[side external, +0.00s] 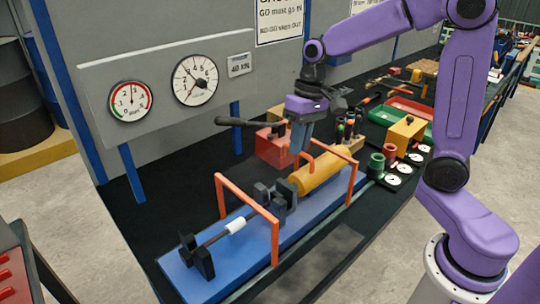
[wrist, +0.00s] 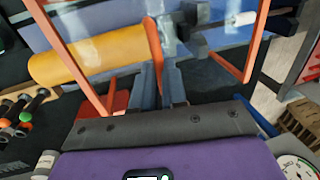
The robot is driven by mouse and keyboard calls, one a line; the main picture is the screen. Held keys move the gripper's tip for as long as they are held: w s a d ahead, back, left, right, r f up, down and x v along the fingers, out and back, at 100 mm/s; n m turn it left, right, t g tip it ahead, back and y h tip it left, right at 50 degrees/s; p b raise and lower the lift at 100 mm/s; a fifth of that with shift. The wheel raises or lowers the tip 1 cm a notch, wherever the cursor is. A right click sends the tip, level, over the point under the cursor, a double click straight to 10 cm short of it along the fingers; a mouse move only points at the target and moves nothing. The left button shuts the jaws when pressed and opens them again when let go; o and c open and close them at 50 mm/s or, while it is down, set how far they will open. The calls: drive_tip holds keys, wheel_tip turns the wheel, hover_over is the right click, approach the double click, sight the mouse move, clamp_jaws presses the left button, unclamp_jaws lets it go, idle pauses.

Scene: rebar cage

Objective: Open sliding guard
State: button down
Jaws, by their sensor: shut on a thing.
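The sliding guard (side external: 248,192) has orange-red end frames and a clear panel, seen on a blue bed (side external: 205,277). In the wrist view its frame (wrist: 256,42) and see-through panel lie ahead of my fingers. Its orange handle (side external: 307,160) also shows in the wrist view (wrist: 154,45). My gripper (side external: 299,150) points down, and its fingers (wrist: 162,68) are shut on the handle; the exact contact is partly hidden. A yellow cylinder (side external: 320,173) and black jaws (side external: 270,197) stand within the guard's span. A rod with a white sleeve (side external: 235,225) reaches left to a black holder (side external: 197,256).
Two dials (side external: 196,82) hang on the grey panel behind. Right of the bed are green and red cups (side external: 376,165), white gauges (side external: 394,180) and trays (side external: 410,108). The bed's left end is outside the guard.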

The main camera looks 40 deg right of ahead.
drive_tip(key=d, duration=1.2)
drive_tip(key=shift+d, duration=0.4)
drive_tip(key=c, duration=1.2)
unclamp_jaws()
drive_tip(key=shift+o, duration=0.2)
drive_tip(key=d+r, duration=0.3)
drive_tip(key=r, duration=1.4)
drive_tip(key=shift+d, duration=0.15)
